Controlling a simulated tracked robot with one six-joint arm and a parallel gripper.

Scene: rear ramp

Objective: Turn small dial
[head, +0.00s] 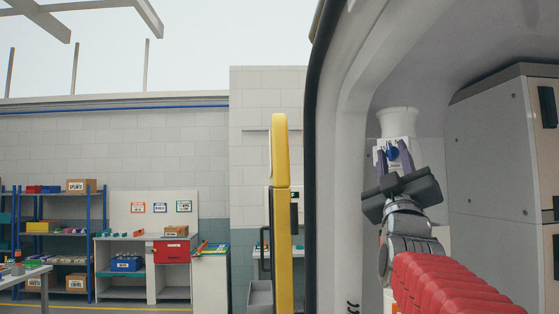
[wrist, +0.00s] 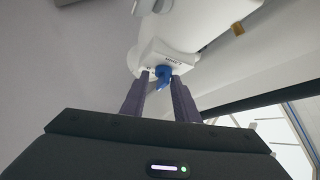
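The small dial is a blue knob (wrist: 162,76) on a white box-shaped housing (wrist: 168,58) with small dark lettering. In the head view the blue dial (head: 392,153) shows on the white housing (head: 398,142) inside the doorway. My gripper (wrist: 160,85) has its two purple-grey fingers apart, one on each side of the dial. In the head view my gripper (head: 393,160) reaches up to the housing. I cannot tell whether the fingertips touch the dial. The dial's lower part and its pointer direction are not clear.
A white cylindrical part (head: 398,121) sits above the housing. A grey cabinet (head: 500,180) stands close on the right. The door frame (head: 335,160) and a yellow door edge (head: 280,200) are on the left. Shelves (head: 55,235) and a workbench (head: 145,262) stand far left.

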